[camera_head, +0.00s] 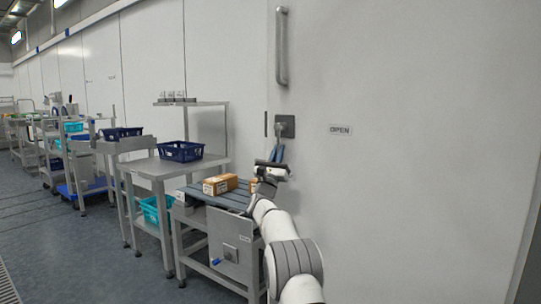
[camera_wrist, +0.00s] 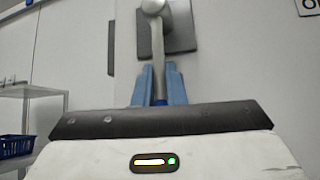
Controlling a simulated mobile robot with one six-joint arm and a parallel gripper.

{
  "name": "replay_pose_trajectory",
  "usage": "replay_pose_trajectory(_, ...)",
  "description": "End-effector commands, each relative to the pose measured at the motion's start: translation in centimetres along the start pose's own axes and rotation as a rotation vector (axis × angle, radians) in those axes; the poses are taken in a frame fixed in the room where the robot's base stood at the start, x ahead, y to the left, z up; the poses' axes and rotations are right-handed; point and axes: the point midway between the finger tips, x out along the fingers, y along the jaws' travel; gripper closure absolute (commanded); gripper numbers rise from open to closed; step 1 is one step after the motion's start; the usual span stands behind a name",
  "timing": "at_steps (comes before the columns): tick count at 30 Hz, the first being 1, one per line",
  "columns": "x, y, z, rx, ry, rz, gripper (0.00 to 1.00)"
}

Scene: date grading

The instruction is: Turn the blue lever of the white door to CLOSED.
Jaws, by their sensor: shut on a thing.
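The white door (camera_head: 420,110) fills the right of the head view. Its lever (camera_head: 279,131) sits on a dark square plate (camera_head: 289,122) below a long vertical handle. In the wrist view the lever (camera_wrist: 158,45) is a grey shaft hanging almost straight down from its pivot, with a bit of blue at its lower end. My gripper (camera_head: 276,151) is at the lever's lower part. In the wrist view its two blue fingers (camera_wrist: 158,70) are shut on the lever, one on each side. An OPEN label (camera_head: 340,130) is right of the plate. I see no CLOSED label.
A long grey handle (camera_head: 281,47) is above the lever. Below my arm a conveyor table (camera_head: 222,197) holds brown boxes (camera_head: 219,184). Left of it stand a steel table with a dark blue crate (camera_head: 180,151) and several carts. The door face right of the lever is clear.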

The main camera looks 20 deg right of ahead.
Motion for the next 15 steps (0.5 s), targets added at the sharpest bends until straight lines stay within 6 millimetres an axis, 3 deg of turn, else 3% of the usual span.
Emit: replay_pose_trajectory(15,0.01,0.46,-0.38,0.015,0.007,-0.01,1.0)
